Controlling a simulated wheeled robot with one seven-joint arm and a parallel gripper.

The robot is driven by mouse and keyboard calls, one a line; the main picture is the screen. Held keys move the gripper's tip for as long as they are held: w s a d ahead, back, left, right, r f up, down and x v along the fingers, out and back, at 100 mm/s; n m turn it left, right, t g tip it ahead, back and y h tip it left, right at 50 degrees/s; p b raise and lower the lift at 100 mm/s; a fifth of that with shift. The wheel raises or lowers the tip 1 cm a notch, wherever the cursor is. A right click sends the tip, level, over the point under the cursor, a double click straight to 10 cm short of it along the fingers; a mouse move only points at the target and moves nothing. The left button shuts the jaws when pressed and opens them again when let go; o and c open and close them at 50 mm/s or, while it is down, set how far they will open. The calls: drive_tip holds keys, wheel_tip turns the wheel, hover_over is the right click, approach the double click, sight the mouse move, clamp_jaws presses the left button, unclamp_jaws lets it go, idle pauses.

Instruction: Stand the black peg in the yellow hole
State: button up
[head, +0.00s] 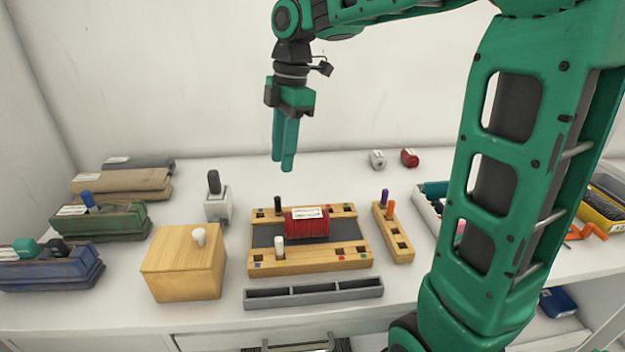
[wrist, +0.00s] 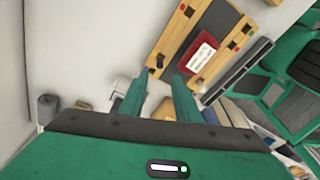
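A black peg (head: 278,204) stands upright in the back rail of the wooden board (head: 310,264), left of the red block. A dark hole (head: 260,213) shows just left of it. The holes have small coloured marks; I cannot make out for certain which one is yellow. My gripper (head: 283,168) hangs above and behind the board, fingers pointing down, apart from everything. In the wrist view my gripper (wrist: 157,97) has its two fingers spread with nothing held between them. The board (wrist: 165,38) also shows beyond the fingertips there.
A red block (head: 307,223) and a white peg (head: 279,252) are on the board. A narrow rack (head: 394,238) with purple and orange pegs stands right. A grey tray (head: 313,293) lies in front. A wooden box (head: 183,268) and a holder with a dark grey peg (head: 214,182) stand left.

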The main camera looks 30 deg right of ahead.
drive_tip(key=s+d+f+m, duration=0.4)
drive_tip(key=s+d+m, duration=0.1)
drive_tip(key=s+m, duration=0.3)
drive_tip(key=s+d+f+m+h, duration=0.1)
drive_tip(key=s+d+f+m, duration=0.2)
drive_tip(key=s+d+m, duration=0.2)
drive_tip(key=s+d+f+m, duration=0.4)
drive_tip(key=s+d+m, duration=0.1)
drive_tip(key=s+m, duration=0.6)
drive_tip(key=shift+s+d+f, duration=0.15)
drive_tip(key=shift+s+f, duration=0.05)
drive_tip(key=shift+s, duration=0.4)
drive_tip(key=shift+s+d+f, duration=0.15)
drive_tip(key=shift+s, duration=0.45)
drive_tip(key=shift+s, duration=0.1)
